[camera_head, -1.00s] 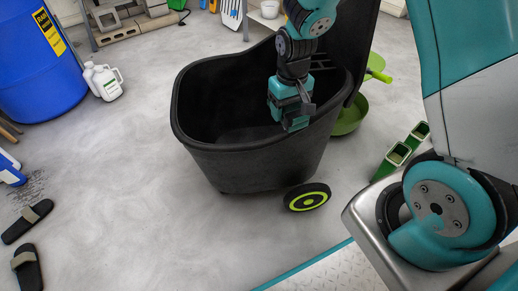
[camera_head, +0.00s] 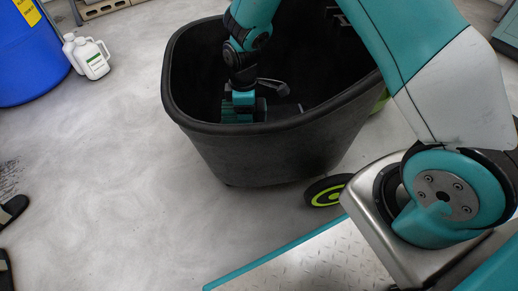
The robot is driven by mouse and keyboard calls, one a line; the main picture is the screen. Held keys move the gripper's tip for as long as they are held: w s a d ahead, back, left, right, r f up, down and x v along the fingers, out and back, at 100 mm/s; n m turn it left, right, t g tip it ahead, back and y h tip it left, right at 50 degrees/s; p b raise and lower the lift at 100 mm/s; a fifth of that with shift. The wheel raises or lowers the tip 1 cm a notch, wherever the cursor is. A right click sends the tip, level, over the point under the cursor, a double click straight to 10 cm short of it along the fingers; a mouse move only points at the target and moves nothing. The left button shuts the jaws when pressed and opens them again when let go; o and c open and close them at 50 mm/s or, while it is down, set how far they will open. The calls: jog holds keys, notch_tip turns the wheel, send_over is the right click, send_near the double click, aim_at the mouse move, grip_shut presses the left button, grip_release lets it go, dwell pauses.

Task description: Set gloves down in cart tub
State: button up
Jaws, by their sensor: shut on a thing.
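The black cart tub (camera_head: 270,150) stands on the floor in front of me, its open top facing up. My gripper (camera_head: 240,112) hangs down inside the tub, near its front left wall. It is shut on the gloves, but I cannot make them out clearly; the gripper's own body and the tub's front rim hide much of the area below. A dark grey shape lies low in the tub, right of the gripper, too unclear to name.
The cart's wheel with a lime ring (camera_head: 327,191) sits at the tub's lower right. A blue barrel (camera_head: 35,65) and white jugs (camera_head: 90,58) stand at the upper left. Black sandals (camera_head: 12,210) lie at the left edge.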

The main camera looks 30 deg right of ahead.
jog(key=f, duration=0.1)
jog(key=a+f+n+b, duration=0.1)
jog(key=f, duration=0.1)
jog(key=shift+w+a+f+n, duration=0.15)
jog(key=shift+w+f+n, duration=0.05)
jog(key=shift+f+n, duration=0.1)
notch_tip(320, 180, down, 14)
jog(key=b, duration=0.8)
jog(key=shift+f, duration=0.15)
notch_tip(320, 180, down, 5)
jog(key=b, duration=0.3)
jog(key=shift+f, duration=0.1)
jog(key=o, duration=0.9)
jog(key=shift+o, duration=0.2)
